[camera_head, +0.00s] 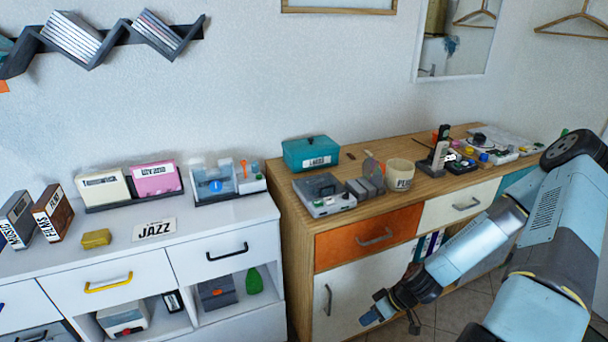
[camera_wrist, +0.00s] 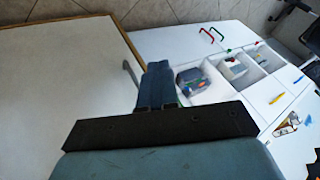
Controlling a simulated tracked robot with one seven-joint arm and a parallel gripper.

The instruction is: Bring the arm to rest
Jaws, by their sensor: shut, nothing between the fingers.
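My arm reaches in from the right of the head view, bent, with its forearm slanting down to the left. My gripper (camera_head: 368,318) hangs in front of the wooden cabinet's white lower door (camera_head: 345,292), below the worktop. In the wrist view its two blue fingers (camera_wrist: 158,68) are together, with nothing held between them. I cannot tell the exact gap between the gripper and the door.
The wooden cabinet's top (camera_head: 300,205) holds a teal box (camera_head: 311,153), a cup (camera_head: 399,174) and small devices. A white drawer unit (camera_head: 230,223) stands left, with a JAZZ sign (camera_head: 154,229) on top. Tiled floor (camera_head: 448,318) shows below the arm.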

